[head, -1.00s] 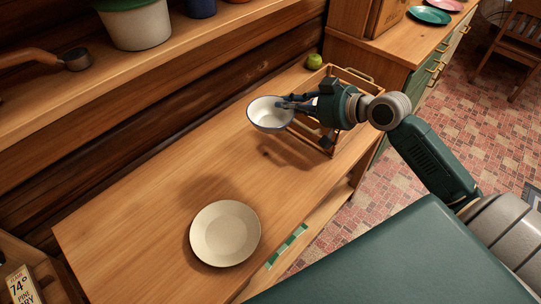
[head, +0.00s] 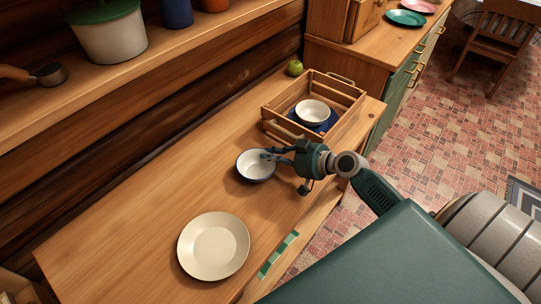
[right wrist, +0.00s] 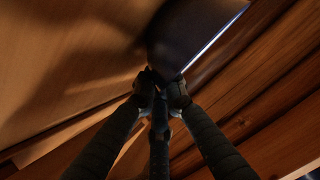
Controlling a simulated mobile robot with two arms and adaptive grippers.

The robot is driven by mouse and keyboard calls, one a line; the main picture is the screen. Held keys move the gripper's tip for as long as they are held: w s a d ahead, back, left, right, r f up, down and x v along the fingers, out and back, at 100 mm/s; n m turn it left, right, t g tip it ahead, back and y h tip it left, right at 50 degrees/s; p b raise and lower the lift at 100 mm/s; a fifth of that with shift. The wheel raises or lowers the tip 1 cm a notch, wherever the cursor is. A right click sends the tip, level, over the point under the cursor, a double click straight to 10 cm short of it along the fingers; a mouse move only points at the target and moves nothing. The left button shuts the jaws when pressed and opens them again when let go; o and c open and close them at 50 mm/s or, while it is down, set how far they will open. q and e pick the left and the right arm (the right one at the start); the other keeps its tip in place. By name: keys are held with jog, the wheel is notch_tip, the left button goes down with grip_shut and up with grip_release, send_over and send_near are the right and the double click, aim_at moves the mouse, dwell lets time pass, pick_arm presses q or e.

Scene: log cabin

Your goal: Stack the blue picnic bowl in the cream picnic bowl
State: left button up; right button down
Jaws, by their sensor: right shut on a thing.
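The blue picnic bowl (head: 256,167), white inside with a dark blue rim, is in my right gripper (head: 268,156). The gripper is shut on its right rim. The bowl is upright, low over the counter or touching it; I cannot tell which. In the right wrist view the fingers (right wrist: 160,88) meet at the rim of the dark bowl (right wrist: 188,35). A cream bowl (head: 313,111) sits inside the wooden crate, on something blue, behind and to the right of my right gripper. My left gripper is not in view.
The wooden crate (head: 352,104) stands at the counter's far end, with a green apple (head: 295,68) behind it. A cream plate (head: 213,247) lies near the front of the counter (head: 130,215). A shelf (head: 170,65) with pots runs along the left.

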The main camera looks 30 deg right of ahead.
jog(key=shift+f, duration=0.15)
jog(key=c, duration=1.8)
grip_release()
